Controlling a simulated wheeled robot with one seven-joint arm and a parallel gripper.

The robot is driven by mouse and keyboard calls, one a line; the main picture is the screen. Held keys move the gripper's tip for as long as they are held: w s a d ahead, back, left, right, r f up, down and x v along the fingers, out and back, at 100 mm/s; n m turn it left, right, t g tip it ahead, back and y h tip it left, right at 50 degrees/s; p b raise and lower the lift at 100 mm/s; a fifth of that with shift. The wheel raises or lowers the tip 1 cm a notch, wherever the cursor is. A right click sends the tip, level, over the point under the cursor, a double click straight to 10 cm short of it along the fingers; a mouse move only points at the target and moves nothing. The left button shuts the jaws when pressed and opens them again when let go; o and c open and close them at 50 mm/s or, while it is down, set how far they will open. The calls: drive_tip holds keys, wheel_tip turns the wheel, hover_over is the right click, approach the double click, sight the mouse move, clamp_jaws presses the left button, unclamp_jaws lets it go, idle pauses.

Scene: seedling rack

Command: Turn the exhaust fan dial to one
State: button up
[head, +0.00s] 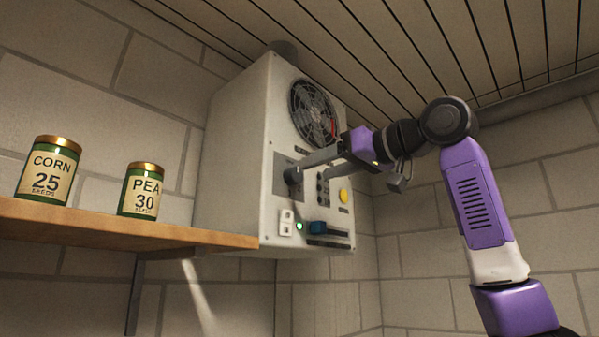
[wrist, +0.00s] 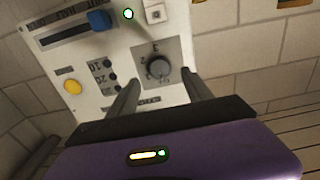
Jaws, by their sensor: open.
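The exhaust fan dial (wrist: 158,67) is a dark round knob on a grey square plate with small numbers around it, on the front of a white fan box (head: 232,160). The dial (head: 292,176) also shows in the head view, partly behind a finger. Its pointer is too small to read. My gripper (wrist: 160,79) is open, with one finger on either side of the dial in the wrist view. In the head view my gripper (head: 313,170) reaches to the panel from the right. I cannot tell whether the fingers touch the knob.
The panel also bears a yellow button (head: 344,196), a blue slider (head: 319,228), a white switch (head: 286,222), a green light (head: 299,226) and small dark buttons (wrist: 109,76). A round fan grille (head: 314,112) is above. A wooden shelf (head: 100,228) holds corn (head: 47,172) and pea (head: 141,190) tins.

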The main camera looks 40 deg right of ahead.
sight(298, 175)
drive_tip(key=w+p, duration=0.1)
drive_tip(key=w, duration=0.5)
drive_tip(key=shift+p, duration=0.4)
clamp_jaws()
